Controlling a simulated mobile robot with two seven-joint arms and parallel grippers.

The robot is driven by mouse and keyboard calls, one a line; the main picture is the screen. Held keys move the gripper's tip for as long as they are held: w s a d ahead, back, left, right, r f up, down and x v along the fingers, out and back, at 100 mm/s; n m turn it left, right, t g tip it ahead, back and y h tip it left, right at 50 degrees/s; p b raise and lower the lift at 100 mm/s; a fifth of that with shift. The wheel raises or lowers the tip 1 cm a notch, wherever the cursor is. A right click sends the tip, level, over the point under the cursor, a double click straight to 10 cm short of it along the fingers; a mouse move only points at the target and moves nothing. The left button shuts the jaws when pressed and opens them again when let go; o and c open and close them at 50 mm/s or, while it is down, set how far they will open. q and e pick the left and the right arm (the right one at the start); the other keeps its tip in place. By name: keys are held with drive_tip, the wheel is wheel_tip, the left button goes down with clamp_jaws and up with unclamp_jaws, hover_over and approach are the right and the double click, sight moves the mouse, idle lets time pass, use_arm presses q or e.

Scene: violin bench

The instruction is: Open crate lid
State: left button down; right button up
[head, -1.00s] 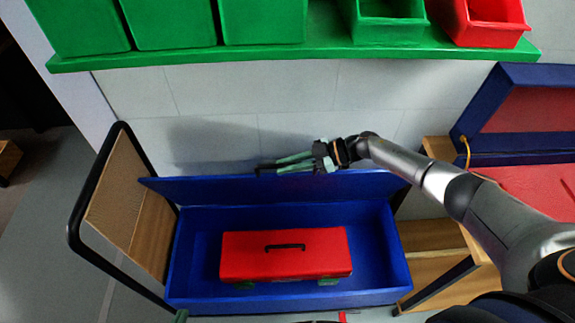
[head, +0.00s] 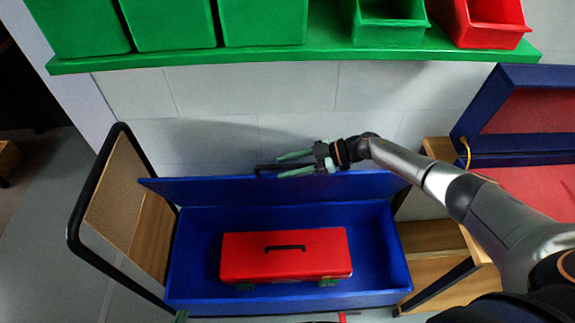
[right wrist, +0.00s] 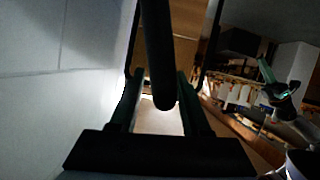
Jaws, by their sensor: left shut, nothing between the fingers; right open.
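The blue crate (head: 290,300) stands open in the lower middle of the head view. Its lid (head: 230,190) is raised at the back, near the wall. A black bar handle (head: 265,168) sits at the lid's upper edge. My right gripper (head: 280,164) is open, with its green fingers apart on either side of the bar. The bar also runs between the fingers in the right wrist view (right wrist: 158,60).
A red toolbox (head: 285,255) with a black handle lies inside the crate. A black-framed board (head: 122,210) stands left. A green shelf with bins (head: 290,55) hangs above. An open blue case with red lining (head: 520,140) is at the right. The wall is close behind the lid.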

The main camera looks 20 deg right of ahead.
drive_tip(key=v, duration=1.2)
drive_tip(key=shift+d, duration=0.15)
drive_tip(key=w+a+m+t+h, duration=0.3)
drive_tip(key=a+t, duration=0.5)
drive_tip(key=a, duration=0.6)
drive_tip(key=s+d+f+m+g+h, duration=0.1)
drive_tip(key=s+d+m+g+h, duration=0.2)
drive_tip(key=s, duration=0.7)
drive_tip(key=s+d+f+m+g+h, duration=0.2)
drive_tip(key=s+m+g+h, duration=0.15)
drive_tip(key=s, duration=0.65)
drive_tip(key=s+d+f+m+g+h, duration=0.1)
drive_tip(key=s+d+m+g+h, duration=0.2)
drive_tip(key=s, duration=0.7)
drive_tip(key=w+a+f+t+y, duration=0.1)
drive_tip(key=w+a+f+t, duration=0.1)
drive_tip(key=f, duration=0.3)
drive_tip(key=w+a+f+m+t+y, duration=0.1)
drive_tip(key=w+a+f+t, duration=0.1)
drive_tip(key=a+f+t, duration=0.1)
wheel_tip(320, 180, down, 3)
drive_tip(key=shift+w+a+r+t, duration=0.1)
drive_tip(key=shift+w+a+t, duration=0.2)
drive_tip(key=shift+t, duration=0.35)
